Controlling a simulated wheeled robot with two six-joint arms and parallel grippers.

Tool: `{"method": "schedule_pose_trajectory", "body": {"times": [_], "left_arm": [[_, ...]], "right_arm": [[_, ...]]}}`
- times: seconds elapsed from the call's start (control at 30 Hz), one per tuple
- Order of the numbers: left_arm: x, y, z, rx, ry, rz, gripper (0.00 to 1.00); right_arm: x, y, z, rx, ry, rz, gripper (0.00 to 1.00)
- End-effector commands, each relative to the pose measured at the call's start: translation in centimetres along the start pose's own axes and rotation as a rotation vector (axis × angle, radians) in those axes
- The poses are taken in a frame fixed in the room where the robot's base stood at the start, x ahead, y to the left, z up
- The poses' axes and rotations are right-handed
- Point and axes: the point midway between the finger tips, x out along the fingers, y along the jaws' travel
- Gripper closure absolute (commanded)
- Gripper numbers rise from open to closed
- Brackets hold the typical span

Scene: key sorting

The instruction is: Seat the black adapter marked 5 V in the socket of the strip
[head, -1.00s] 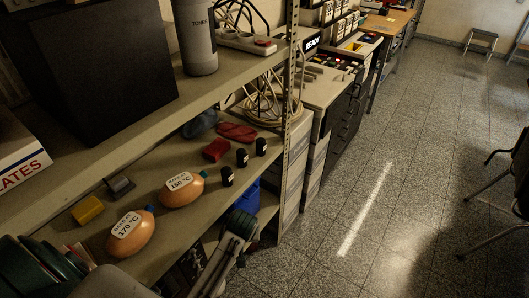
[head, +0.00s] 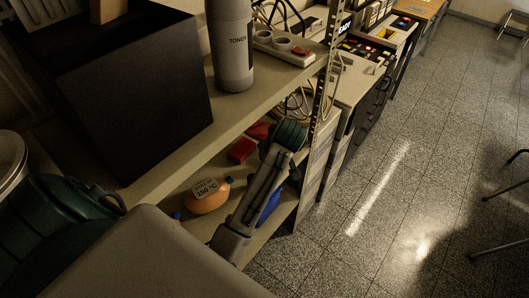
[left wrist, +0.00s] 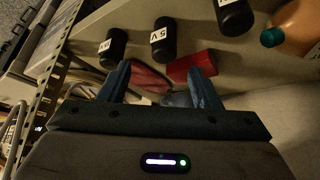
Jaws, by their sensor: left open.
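The black adapter marked 5 V (left wrist: 161,42) stands on the lower shelf in the left wrist view, just beyond my open left gripper (left wrist: 159,72). The fingers are apart with nothing held, roughly in line with it. A black adapter (left wrist: 112,46) is to its left, its label hard to read; another (left wrist: 234,17) is to its right, partly cut off. In the head view my left arm covers the adapters and hides its gripper. The white strip (head: 272,41) lies on the upper shelf, with round sockets and a red part at its right end. My right gripper is not in view.
A grey toner bottle (head: 232,50) stands left of the strip, beside a large black box (head: 130,95). Below are a red box (head: 241,151) and an orange bottle (head: 207,196). A perforated shelf post (head: 321,100) stands at the right end.

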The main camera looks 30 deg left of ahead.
Motion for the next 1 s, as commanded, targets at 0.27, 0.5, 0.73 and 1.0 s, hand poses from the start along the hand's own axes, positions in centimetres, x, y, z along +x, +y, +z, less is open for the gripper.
{"method": "schedule_pose_trajectory", "body": {"times": [0.27,0.5,0.73,1.0], "left_arm": [[4.1,-0.1,0.0,0.002,-0.003,-0.002,0.42],[6.0,-0.5,-0.3,0.003,-0.003,-0.005,0.42],[9.2,-0.6,-0.5,0.003,-0.003,-0.001,0.42],[10.1,-0.6,-0.4,0.001,-0.002,0.001,0.42]], "right_arm": [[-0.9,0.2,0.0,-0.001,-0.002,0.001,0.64],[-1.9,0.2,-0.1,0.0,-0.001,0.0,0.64],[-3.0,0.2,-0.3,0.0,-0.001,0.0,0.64],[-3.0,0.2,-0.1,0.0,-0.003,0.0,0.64]]}}
